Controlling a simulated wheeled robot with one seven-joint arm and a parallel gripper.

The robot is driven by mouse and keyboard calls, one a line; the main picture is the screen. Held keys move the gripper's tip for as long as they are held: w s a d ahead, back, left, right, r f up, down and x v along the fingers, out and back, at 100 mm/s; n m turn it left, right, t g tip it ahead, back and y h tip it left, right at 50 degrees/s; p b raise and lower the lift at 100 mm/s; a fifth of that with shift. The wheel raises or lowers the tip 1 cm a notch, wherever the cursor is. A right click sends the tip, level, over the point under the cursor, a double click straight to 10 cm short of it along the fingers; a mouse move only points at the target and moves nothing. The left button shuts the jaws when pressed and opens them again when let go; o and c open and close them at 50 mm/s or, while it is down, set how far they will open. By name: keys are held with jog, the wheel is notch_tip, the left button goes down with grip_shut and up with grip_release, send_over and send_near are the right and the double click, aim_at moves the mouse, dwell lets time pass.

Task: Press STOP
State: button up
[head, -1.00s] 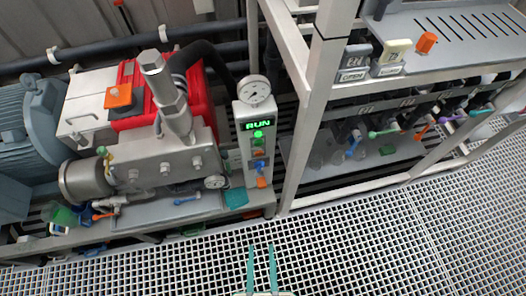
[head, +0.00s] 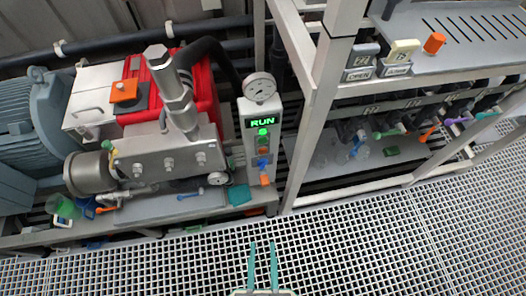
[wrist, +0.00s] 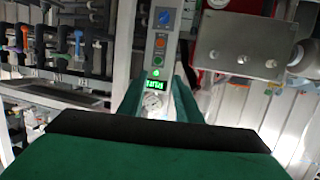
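A narrow pale control post (head: 259,110) stands left of centre in the head view, with a display reading RUN (head: 262,122) in green. No STOP label is legible. In the wrist view the post is upside down, with the green light (wrist: 155,73) and blue knob (wrist: 165,17) visible. My gripper (head: 263,246) is low in the head view, its teal fingers apart and empty, away from the post.
A grey pump block (head: 170,160) and red housing (head: 205,95) sit left of the post. A metal frame upright (head: 318,110) stands just right of it. OPEN and other labelled blocks sit on the right shelf (head: 470,40). The grating floor (head: 350,240) in front is clear.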

grip_shut()
dwell(1.6)
